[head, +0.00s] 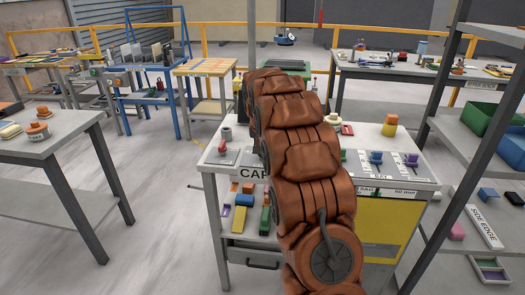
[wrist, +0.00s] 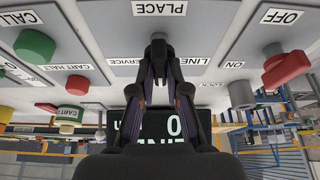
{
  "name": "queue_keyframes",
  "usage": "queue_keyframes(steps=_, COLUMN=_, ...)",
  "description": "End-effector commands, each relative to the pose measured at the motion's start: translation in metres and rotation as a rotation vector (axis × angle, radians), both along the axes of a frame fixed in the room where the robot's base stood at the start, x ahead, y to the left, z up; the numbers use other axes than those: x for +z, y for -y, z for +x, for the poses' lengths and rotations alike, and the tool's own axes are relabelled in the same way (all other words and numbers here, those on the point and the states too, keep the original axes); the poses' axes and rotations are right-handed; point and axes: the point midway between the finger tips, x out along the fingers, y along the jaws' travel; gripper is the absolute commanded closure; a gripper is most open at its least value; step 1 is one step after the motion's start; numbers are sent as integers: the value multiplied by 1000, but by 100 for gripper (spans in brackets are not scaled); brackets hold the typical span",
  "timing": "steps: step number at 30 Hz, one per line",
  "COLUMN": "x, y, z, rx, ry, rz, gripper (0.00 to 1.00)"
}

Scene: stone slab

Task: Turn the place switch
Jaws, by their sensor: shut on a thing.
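In the wrist view my gripper (wrist: 158,44) points at a pale control panel. Its two dark fingers come together on the place switch, just below the label plate reading PLACE (wrist: 160,10). The fingers hide most of the switch, so its handle and its turn angle cannot be made out. Printed words LINE and SERVICE show on either side of the fingertips. In the head view my brown-covered arm stretches over the workbench (head: 229,160), and the gripper and the switch are hidden behind it.
A dark display (wrist: 150,125) shows behind the fingers. A shelf rack (head: 480,160) stands right of the bench.

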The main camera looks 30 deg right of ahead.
Motion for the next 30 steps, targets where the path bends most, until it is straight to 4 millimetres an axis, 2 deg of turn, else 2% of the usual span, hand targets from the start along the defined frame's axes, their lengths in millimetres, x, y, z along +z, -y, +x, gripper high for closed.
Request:
queue_keyframes(steps=18, x=0, y=0, z=0, rx=-47, ry=-2, rz=1, gripper=100)
queue_keyframes(steps=19, x=0, y=0, z=0, rx=-47, ry=-2, rz=1, gripper=84)
queue_keyframes(steps=24, x=0, y=0, z=0, rx=-47, ry=-1, rz=1, gripper=66)
queue_keyframes(steps=26, x=0, y=0, z=0, rx=-47, ry=-1, rz=1, gripper=60)
queue_keyframes(steps=30, x=0, y=0, z=0, rx=-46, ry=-1, rz=0, gripper=60)
